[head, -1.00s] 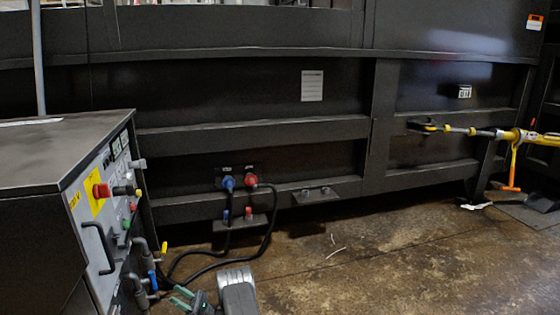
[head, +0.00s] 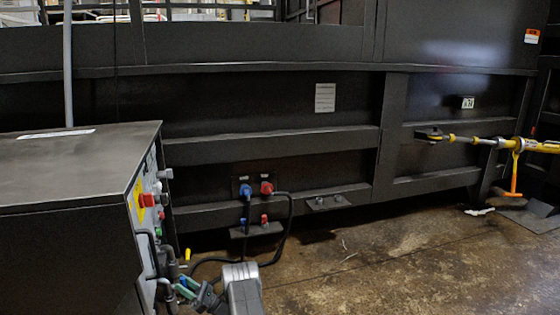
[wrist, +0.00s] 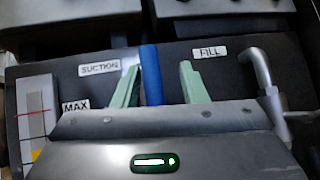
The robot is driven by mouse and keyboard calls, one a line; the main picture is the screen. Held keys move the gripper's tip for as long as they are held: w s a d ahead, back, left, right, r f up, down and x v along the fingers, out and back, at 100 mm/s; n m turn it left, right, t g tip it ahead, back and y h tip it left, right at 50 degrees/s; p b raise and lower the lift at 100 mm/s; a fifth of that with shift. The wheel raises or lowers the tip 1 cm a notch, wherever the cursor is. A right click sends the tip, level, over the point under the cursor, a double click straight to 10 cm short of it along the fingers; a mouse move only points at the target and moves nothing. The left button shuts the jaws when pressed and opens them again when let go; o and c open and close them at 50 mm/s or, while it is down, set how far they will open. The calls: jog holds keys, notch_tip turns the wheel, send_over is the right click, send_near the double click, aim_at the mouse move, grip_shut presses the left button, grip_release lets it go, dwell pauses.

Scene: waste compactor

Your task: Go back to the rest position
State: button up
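My gripper (head: 187,287) is at the bottom of the head view, beside the front panel of the dark control cabinet (head: 75,170). In the wrist view its two pale green fingers (wrist: 159,64) stand apart. An upright blue handle (wrist: 151,75) shows between them, close to the left finger, with a clear gap to the right finger. I cannot tell whether the left finger touches it. The lower part of the handle is hidden behind my gripper body. Labels "SUCTION" (wrist: 99,66) and "FILL" (wrist: 209,52) are on the panel behind.
The cabinet's panel carries a red knob (head: 147,200) and pipes. Black cables (head: 283,240) run from blue and red plugs on the dark compactor wall (head: 270,110) down toward the cabinet. A yellow bar (head: 500,143) crosses at right. The brown floor (head: 390,260) at centre right is open.

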jog(key=shift+w+a+m+t, duration=0.1)
jog(key=shift+w+m+t, duration=0.1)
jog(key=shift+m+t, duration=0.45)
jog(key=shift+f, duration=0.1)
